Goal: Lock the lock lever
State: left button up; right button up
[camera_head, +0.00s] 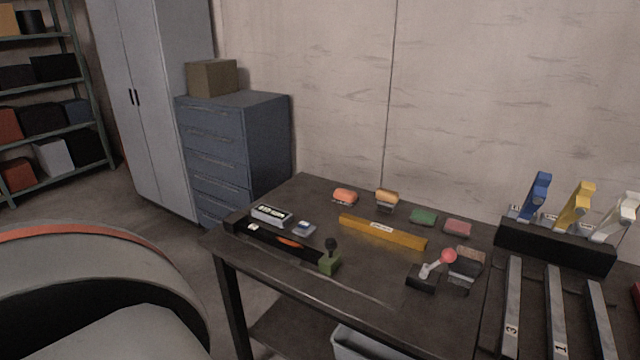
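A small lever with a red ball knob (449,256) stands on a black base (422,280) at the front right of the dark table (340,292). Its pale arm leans up to the right. A second knob-like handle, black on a green block (329,264), stands at the end of a long black bar (275,238) at the table's front left. No label shows which of these is the lock lever. Neither of my grippers is in view.
A yellow bar (383,232) and several small coloured blocks lie on the table. Blue, yellow and white levers (575,208) stand on a black block at right, behind numbered grey bars (556,310). A large curved grey form (90,275) fills the lower left.

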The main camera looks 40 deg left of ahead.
aim_at(448, 255)
jog(key=i+u, duration=0.1)
jog(key=u, duration=0.4)
jog(key=l+u, duration=0.1)
jog(key=u, duration=0.4)
jog(key=i+l+u, duration=0.1)
jog(key=u, duration=0.35)
jog(key=l+u, duration=0.1)
jog(key=u, duration=0.4)
